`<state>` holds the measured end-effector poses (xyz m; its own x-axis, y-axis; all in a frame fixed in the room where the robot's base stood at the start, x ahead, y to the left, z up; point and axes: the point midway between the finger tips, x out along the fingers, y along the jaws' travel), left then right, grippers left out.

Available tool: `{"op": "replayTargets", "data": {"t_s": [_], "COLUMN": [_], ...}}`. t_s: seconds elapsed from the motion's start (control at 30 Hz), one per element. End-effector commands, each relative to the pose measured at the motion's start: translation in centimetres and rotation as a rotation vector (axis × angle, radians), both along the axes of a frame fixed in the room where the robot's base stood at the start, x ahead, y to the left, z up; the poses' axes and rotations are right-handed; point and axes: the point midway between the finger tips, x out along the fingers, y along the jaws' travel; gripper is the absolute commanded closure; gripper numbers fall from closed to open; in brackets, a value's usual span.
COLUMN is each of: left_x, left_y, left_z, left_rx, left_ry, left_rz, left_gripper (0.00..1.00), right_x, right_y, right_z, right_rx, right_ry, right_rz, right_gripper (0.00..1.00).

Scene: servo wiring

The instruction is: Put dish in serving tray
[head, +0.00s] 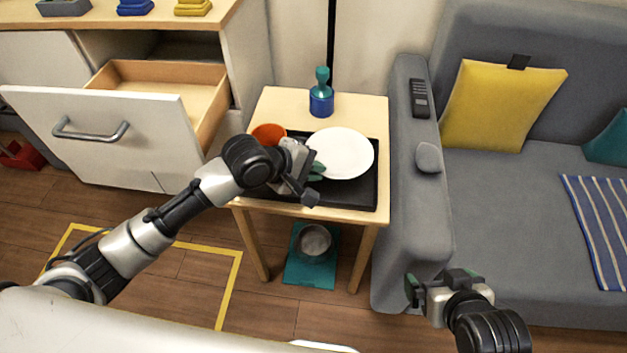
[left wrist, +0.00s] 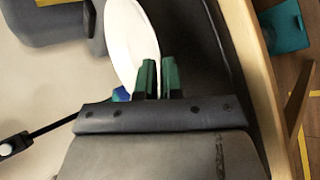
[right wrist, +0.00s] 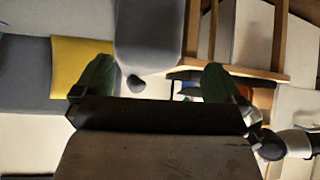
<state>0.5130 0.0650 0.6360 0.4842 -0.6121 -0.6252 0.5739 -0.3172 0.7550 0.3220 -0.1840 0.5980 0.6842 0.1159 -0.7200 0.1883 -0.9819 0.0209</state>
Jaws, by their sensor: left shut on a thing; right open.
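The dish (head: 342,152) is a white oval plate over the black serving tray (head: 362,196) on the small wooden table. It also shows edge-on in the left wrist view (left wrist: 128,45), where the tray (left wrist: 192,40) lies beside it. My left gripper (head: 316,171) is shut on the dish's near left rim, its green fingers close together there. I cannot tell whether the dish touches the tray. My right gripper (head: 440,287) is open and empty in front of the sofa, away from the table. Its green fingers stand wide apart in the right wrist view (right wrist: 155,85).
An orange bowl (head: 268,133) sits at the tray's left, partly behind my left gripper. A blue and teal bottle (head: 321,95) stands at the table's back. The open drawer (head: 155,78) is at left, the grey sofa (head: 500,215) at right. A bowl (head: 314,240) is under the table.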

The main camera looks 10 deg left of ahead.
Motion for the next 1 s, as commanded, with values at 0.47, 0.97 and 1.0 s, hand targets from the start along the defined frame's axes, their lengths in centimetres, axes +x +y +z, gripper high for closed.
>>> {"op": "replayTargets", "data": {"t_s": [0.47,0.97,1.0], "left_x": [0.0,-0.1,-0.1], "left_y": [0.1,0.1,0.1], "left_z": [-3.3,-3.5,-3.5], "left_rx": [0.0,0.001,0.001], "left_ry": [-0.003,0.0,0.0], "left_rz": [0.001,0.001,0.001], "left_gripper": [1.0,0.82,0.82], "right_x": [4.1,4.2,4.2], "right_y": [1.8,1.9,1.9], "right_z": [3.5,3.7,3.7], "right_rx": [0.086,0.088,0.088], "right_ry": [-0.373,-0.388,-0.388], "right_rz": [0.027,0.027,0.027], "right_gripper": [0.0,0.0,0.0]}}
